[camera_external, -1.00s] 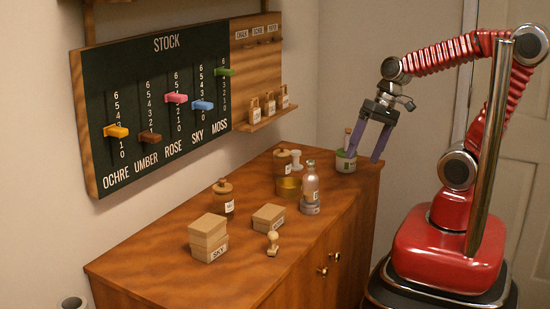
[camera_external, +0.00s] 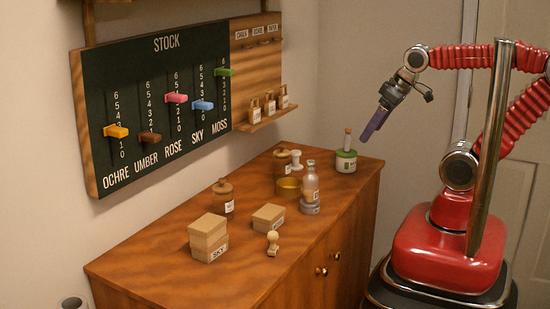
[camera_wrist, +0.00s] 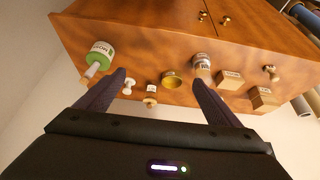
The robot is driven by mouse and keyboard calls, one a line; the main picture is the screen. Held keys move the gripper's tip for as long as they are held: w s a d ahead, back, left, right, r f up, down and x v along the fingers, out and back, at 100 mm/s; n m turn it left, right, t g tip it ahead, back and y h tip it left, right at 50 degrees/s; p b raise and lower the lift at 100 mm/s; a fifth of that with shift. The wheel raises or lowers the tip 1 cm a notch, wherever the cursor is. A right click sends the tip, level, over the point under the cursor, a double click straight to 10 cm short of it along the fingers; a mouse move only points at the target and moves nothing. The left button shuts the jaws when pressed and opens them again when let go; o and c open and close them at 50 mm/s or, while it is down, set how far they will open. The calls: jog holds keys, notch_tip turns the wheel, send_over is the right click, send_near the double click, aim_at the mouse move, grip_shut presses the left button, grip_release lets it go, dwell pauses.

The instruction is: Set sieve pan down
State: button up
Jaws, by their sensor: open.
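The sieve pan, which I take to be the small round brass pan (camera_external: 289,189), rests on the wooden cabinet top (camera_external: 165,268), just left of a grey bottle. It also shows in the wrist view (camera_wrist: 171,83), lying in the picture between my two fingers but well beyond them. My gripper (camera_external: 368,134) is open and empty. In the wrist view nothing is between the fingers of my gripper (camera_wrist: 160,76).
The bottle (camera_external: 310,190) stands close right of the pan. A lidded jar (camera_external: 282,162) and white knob (camera_external: 296,160) are behind it. Cardboard boxes (camera_external: 208,238), another jar (camera_external: 223,200) and a wooden stamp (camera_external: 272,243) stand in front. The cabinet's front left is clear.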

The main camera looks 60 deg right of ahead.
jog(key=shift+d, duration=0.1)
jog(key=w+f+m+g+y, duration=0.35)
jog(key=w+f+m, duration=0.25)
jog(key=f+m, duration=0.45)
jog(key=w+f+m+t+y, duration=0.1)
jog(key=w+m+t+y, duration=0.2)
jog(key=w+m, duration=0.8)
jog(key=m+t, duration=0.1)
jog(key=m, duration=0.4)
jog(key=shift+w, duration=0.2)
jog(key=shift+d+f+m+t, duration=0.1)
jog(key=shift+m+t, duration=0.15)
